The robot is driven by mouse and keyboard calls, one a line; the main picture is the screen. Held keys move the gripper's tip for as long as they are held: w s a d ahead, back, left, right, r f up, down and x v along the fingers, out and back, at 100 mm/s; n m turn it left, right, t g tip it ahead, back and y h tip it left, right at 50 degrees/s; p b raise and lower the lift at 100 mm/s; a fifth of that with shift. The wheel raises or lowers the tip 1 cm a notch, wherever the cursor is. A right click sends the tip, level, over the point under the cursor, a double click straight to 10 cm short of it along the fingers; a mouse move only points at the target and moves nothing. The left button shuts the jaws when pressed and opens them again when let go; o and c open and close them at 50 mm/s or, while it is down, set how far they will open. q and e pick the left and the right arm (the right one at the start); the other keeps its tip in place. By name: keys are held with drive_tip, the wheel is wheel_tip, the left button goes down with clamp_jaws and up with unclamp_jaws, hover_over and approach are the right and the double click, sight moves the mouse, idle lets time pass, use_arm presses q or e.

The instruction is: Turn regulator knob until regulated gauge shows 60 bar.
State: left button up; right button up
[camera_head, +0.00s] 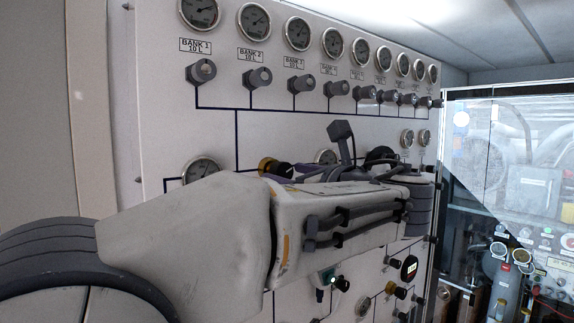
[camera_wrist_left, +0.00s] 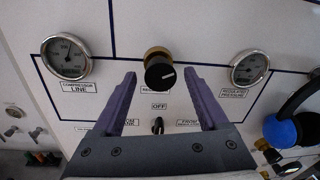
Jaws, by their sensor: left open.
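The regulator knob (camera_wrist_left: 160,76) is black with a white mark and a brass collar, on the white panel in the left wrist view. It also shows in the head view (camera_head: 279,169). My left gripper (camera_wrist_left: 158,73) is open, its two purple fingers to either side of the knob with gaps visible; I cannot tell how deep they reach. The regulated pressure gauge (camera_wrist_left: 249,68) is right of the knob; its reading is too small to tell. My right gripper is not in view.
The compressor line gauge (camera_wrist_left: 66,57) is left of the knob. A small black selector (camera_wrist_left: 157,125) sits below the knob, between the fingers. A blue fitting with a black hose (camera_wrist_left: 280,130) stands out at right. Bank gauges and valves (camera_head: 254,22) line the panel top.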

use_arm(q)
drive_tip(key=shift+w+a, duration=0.2)
drive_tip(key=shift+w, duration=0.15)
clamp_jaws()
drive_tip(key=shift+n+b, duration=0.5)
unclamp_jaws()
